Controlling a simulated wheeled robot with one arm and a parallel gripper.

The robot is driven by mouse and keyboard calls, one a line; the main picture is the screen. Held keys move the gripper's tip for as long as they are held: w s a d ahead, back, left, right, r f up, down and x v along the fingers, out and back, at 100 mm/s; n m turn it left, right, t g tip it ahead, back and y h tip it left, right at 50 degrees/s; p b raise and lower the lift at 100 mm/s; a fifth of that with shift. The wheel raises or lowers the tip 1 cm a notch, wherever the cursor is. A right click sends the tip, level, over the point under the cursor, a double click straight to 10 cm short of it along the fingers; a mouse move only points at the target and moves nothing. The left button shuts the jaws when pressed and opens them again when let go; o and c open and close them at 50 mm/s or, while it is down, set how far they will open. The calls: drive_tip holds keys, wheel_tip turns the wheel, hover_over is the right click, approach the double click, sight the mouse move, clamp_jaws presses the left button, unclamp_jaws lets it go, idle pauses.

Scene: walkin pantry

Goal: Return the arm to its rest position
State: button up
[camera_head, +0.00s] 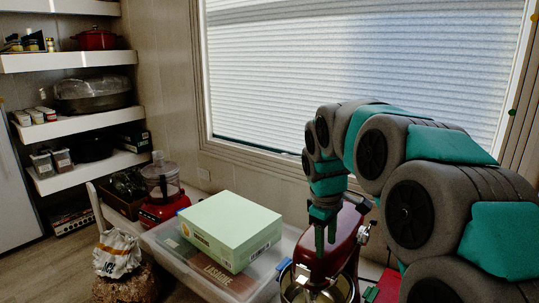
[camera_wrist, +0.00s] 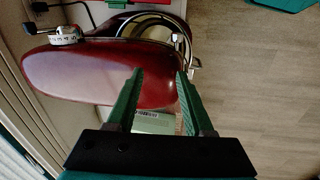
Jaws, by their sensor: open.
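My arm reaches in from the right of the head view and bends down. My gripper (camera_head: 325,238) points down in front of the red stand mixer (camera_head: 345,240). In the wrist view my gripper (camera_wrist: 160,74) has its two green fingers apart with nothing held between them. The mixer's red head (camera_wrist: 85,75) lies beneath and beyond the fingertips; whether they touch it I cannot tell. Part of the mixer is hidden behind my arm and gripper in the head view.
A pale green box (camera_head: 232,226) sits on a clear lidded bin (camera_head: 166,241) left of the mixer. A red food processor (camera_head: 161,186) stands further left. White shelves (camera_head: 70,60) line the left wall. A window (camera_head: 300,70) is behind. Wooden floor (camera_wrist: 260,80) is open at right in the wrist view.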

drive_tip(key=s+f+m+g+p, duration=0.1)
drive_tip(key=s+f+m, duration=0.1)
drive_tip(key=s, duration=0.9)
drive_tip(key=s+d+f+m+g+p, duration=0.1)
drive_tip(key=s+m, duration=0.3)
drive_tip(key=s, duration=0.8)
drive_tip(key=s+f+m+g+y+p, duration=0.1)
drive_tip(key=s+f+m, duration=0.1)
drive_tip(key=s, duration=1)
drive_tip(key=shift+d+f+m, duration=0.4)
drive_tip(key=shift+m, duration=0.5)
